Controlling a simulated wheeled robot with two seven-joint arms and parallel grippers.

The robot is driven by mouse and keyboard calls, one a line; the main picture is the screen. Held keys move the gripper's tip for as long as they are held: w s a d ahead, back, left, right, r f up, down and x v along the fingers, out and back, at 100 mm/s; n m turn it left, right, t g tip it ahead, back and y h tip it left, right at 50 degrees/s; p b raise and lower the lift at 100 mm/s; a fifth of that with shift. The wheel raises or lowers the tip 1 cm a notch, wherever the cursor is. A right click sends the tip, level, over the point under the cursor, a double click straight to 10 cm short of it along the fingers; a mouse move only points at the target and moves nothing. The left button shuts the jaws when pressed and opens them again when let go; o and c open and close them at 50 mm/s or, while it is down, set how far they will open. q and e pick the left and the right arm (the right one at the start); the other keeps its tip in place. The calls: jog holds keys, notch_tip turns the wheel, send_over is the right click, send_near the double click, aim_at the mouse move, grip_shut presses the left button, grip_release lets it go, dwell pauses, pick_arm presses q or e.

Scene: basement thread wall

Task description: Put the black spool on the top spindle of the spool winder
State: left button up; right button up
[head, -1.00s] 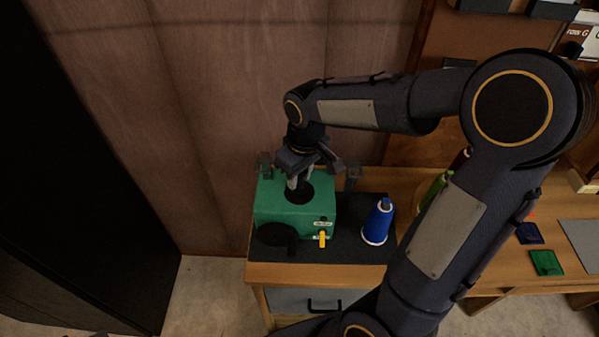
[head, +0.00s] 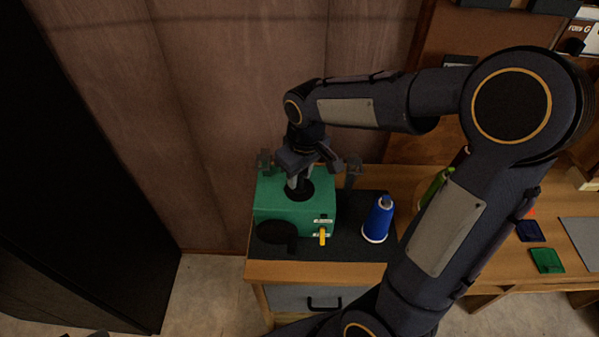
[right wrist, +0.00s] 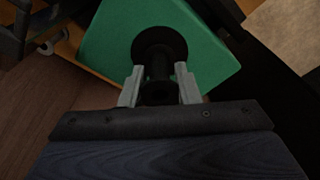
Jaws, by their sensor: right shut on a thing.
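The spool winder is a green box (head: 265,203) with a dark crank disc and a yellow lever on its front. My right gripper (head: 299,182) points down over its top, and its fingers are shut on the black spool (head: 303,194). In the right wrist view the two pale fingertips (right wrist: 160,76) stand on either side of the spool's barrel, and the spool's wide round flange (right wrist: 160,42) lies against or just above the green top (right wrist: 110,30). The spindle is hidden, so I cannot tell how the spool sits on it.
A blue thread cone (head: 377,221) stands right of the winder on a dark mat (head: 350,248). A green cone (head: 433,186) is partly behind my right arm. Small blue and green pieces lie farther right on the wooden bench (head: 330,273). A panelled wall is close behind.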

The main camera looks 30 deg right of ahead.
jog(key=o, duration=1)
jog(key=shift+r, duration=0.1)
jog(key=r, duration=0.5)
jog(key=s+r, duration=0.1)
jog(key=r, duration=0.1)
jog(key=shift+d+r, duration=0.15)
jog(key=shift+r, duration=0.2)
jog(key=s+a+f+m+t+y, duration=0.1)
jog(key=s+a+m+t, duration=0.1)
jog(key=s, duration=0.6)
jog(key=s+a+f+m+t+y, duration=0.1)
jog(key=s+a+m+t+y, duration=0.1)
jog(key=s, duration=0.6)
jog(key=shift+a+f+m, duration=0.2)
jog(key=shift+f+m, duration=0.1)
jog(key=shift+f, duration=0.05)
